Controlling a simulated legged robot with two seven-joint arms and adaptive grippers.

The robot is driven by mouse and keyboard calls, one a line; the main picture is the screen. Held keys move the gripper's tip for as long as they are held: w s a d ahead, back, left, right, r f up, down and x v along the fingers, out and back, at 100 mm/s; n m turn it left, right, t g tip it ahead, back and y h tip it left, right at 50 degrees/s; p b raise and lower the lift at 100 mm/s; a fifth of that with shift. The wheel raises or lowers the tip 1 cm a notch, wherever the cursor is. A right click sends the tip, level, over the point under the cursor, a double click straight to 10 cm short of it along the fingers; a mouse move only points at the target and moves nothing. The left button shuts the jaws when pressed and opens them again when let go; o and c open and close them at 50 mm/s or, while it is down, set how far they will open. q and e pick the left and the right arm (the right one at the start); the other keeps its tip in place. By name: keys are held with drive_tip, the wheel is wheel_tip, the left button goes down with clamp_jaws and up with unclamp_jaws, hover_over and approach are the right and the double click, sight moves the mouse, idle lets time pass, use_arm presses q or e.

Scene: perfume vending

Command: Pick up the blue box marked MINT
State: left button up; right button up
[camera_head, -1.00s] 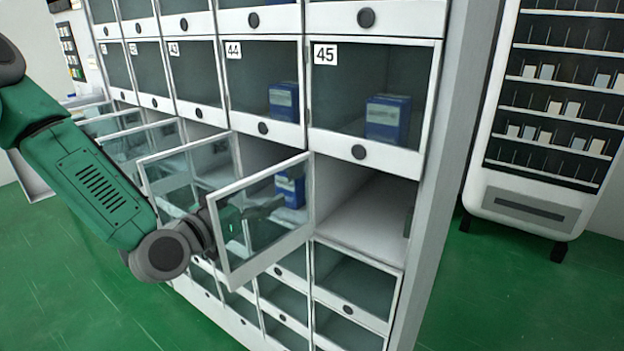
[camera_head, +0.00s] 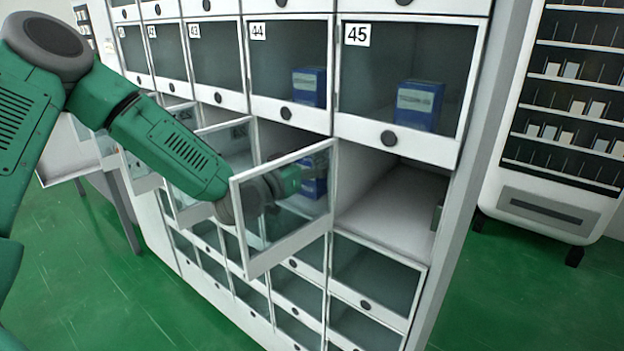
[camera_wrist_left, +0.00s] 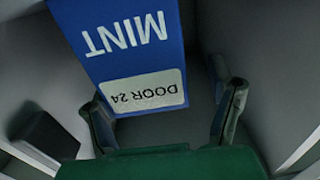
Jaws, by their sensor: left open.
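The blue box marked MINT (camera_wrist_left: 125,45) fills the upper middle of the left wrist view, its lettering upside down, with a white "DOOR 24" label. In the head view the box (camera_head: 313,189) shows partly, through the glass of an open door, inside a compartment below door 44. My left gripper (camera_wrist_left: 165,115) is open, one finger on each side of the box's near end, with a wider gap on the right. It cannot be seen whether a finger touches the box. In the head view the gripper (camera_head: 305,172) is behind the door glass. My right gripper is not in view.
The open glass door (camera_head: 285,210) stands in front of my left wrist. An empty open compartment (camera_head: 395,205) lies to its right. Closed doors 44 (camera_head: 288,70) and 45 (camera_head: 405,85) above hold other blue boxes. More doors stand open at left.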

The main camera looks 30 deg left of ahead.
use_arm(q)
drive_tip(key=shift+a, duration=0.2)
drive_tip(key=shift+d+r, duration=0.25)
drive_tip(key=shift+d, duration=0.65)
drive_tip(key=c, duration=1.3)
drive_tip(key=shift+d, duration=0.1)
drive_tip(key=shift+c, duration=0.2)
drive_tip(key=shift+a, duration=0.45)
drive_tip(key=shift+s+a+r, duration=0.1)
drive_tip(key=shift+a+r, duration=0.1)
drive_tip(key=shift+a, duration=0.05)
drive_tip(key=r+p, duration=0.1)
drive_tip(key=r, duration=0.4)
drive_tip(key=d+r+p, duration=0.1)
drive_tip(key=r, duration=0.1)
drive_tip(key=shift+s+r+p, duration=0.15)
drive_tip(key=shift+s+p, duration=0.05)
drive_tip(key=shift+p, duration=0.1)
drive_tip(key=s+a+p, duration=0.2)
drive_tip(key=s+p, duration=1)
drive_tip(key=s, duration=0.7)
drive_tip(key=shift+s+f, duration=0.15)
drive_tip(key=shift+f, duration=0.3)
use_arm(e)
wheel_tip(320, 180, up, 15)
use_arm(q)
drive_tip(key=shift+d, duration=0.1)
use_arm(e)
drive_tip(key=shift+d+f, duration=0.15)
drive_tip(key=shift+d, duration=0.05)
